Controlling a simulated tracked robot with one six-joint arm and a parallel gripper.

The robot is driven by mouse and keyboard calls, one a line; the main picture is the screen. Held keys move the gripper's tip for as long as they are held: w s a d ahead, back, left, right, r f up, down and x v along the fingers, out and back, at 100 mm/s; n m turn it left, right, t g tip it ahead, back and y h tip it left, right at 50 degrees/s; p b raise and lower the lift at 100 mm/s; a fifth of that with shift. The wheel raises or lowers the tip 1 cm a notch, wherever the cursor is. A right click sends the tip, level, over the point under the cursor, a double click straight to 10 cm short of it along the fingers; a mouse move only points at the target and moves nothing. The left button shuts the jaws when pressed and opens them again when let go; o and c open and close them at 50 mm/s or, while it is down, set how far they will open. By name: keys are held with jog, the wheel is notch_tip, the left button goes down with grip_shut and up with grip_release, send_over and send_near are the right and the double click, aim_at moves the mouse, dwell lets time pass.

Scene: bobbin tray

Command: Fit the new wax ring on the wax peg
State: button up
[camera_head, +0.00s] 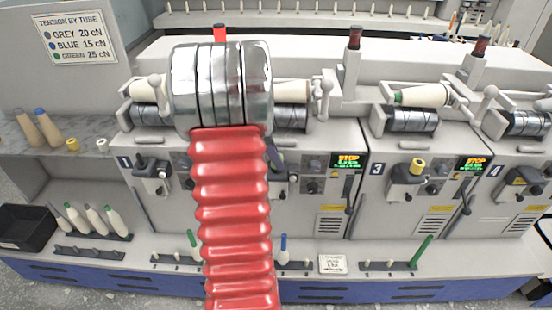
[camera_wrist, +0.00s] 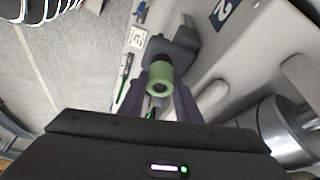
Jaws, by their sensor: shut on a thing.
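In the wrist view my gripper (camera_wrist: 163,97) has its two dark fingers on either side of a green wax ring (camera_wrist: 161,77) and is shut on it. The ring's round end with its hole faces the camera. A dark grey bracket (camera_wrist: 184,42) on the winding unit marked 2 lies just beyond the ring. The wax peg itself cannot be made out, and I cannot tell whether the ring is around it or in front of it. In the head view my red arm hides the ring and most of unit 2's front.
A yellow ring (camera_head: 417,166) sits on unit 3's bracket. Another yellow ring (camera_head: 72,145) and a white ring (camera_head: 102,145) lie on the left shelf, near two tan cones (camera_head: 47,127). A metal drum (camera_wrist: 282,135) is at the right of the wrist view. A black bin (camera_head: 28,228) stands lower left.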

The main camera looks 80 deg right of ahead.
jog(key=shift+f, duration=0.5)
jog(key=o, duration=0.7)
jog(key=shift+o, duration=0.2)
jog(key=shift+r, duration=0.1)
jog(key=v, duration=1.1)
dwell(0.6)
jog(key=shift+w, duration=0.1)
dwell(0.9)
